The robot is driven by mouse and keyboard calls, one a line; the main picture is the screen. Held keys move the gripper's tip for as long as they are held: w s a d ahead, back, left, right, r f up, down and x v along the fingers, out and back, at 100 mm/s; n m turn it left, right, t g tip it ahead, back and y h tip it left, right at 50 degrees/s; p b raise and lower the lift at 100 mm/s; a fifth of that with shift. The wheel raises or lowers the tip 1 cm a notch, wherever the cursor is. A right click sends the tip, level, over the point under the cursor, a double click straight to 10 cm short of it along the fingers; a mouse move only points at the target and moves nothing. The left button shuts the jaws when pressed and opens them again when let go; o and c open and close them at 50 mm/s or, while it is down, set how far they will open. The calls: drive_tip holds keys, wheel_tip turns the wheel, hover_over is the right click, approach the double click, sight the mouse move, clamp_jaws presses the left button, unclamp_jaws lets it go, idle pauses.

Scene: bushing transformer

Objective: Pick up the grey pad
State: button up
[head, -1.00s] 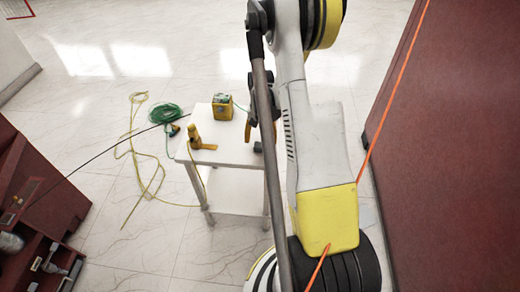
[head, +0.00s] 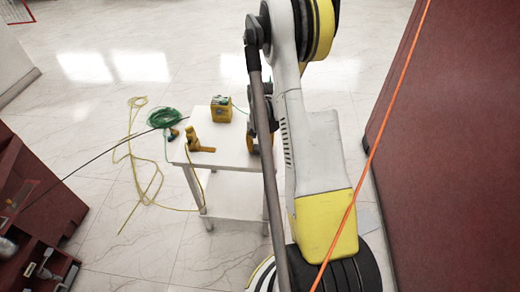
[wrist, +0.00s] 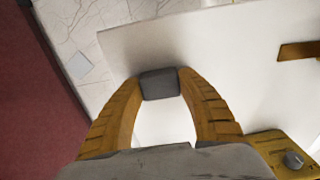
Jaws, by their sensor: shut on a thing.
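The grey pad (wrist: 160,87) is a small dark grey block in the wrist view. My gripper (wrist: 160,80) is shut on it, with a yellow-orange finger pressed against each of its sides at the tips. The white table (wrist: 225,45) lies beneath them. I cannot tell whether the pad touches the table top or is just above it. In the head view the pad is hidden, and only a bit of my gripper shows beside my arm at the right of the table top (head: 226,160).
On the table stand a yellow box (head: 221,109) and a yellow tool (head: 192,139) with an orange part. A green cable coil (head: 164,118) and a yellow cable (head: 135,155) lie on the floor at left. A dark red cabinet (head: 450,140) stands at right.

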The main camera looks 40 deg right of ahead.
sight(260, 147)
drive_tip(key=shift+c, duration=0.2)
wheel_tip(260, 147, up, 5)
drive_tip(key=p, duration=0.2)
drive_tip(key=shift+f+p, duration=0.2)
drive_tip(key=shift+p, duration=0.15)
drive_tip(key=s+r+p, duration=0.3)
drive_tip(key=s+r, duration=0.3)
drive_tip(key=s, duration=0.5)
drive_tip(key=shift+s+r+p, duration=0.2)
drive_tip(key=shift+s+p, duration=0.15)
drive_tip(key=shift+p, duration=0.05)
drive_tip(key=shift+a, duration=0.1)
drive_tip(key=shift+o, duration=1)
drive_tip(key=shift+c, duration=1.3)
drive_tip(key=shift+f, duration=0.1)
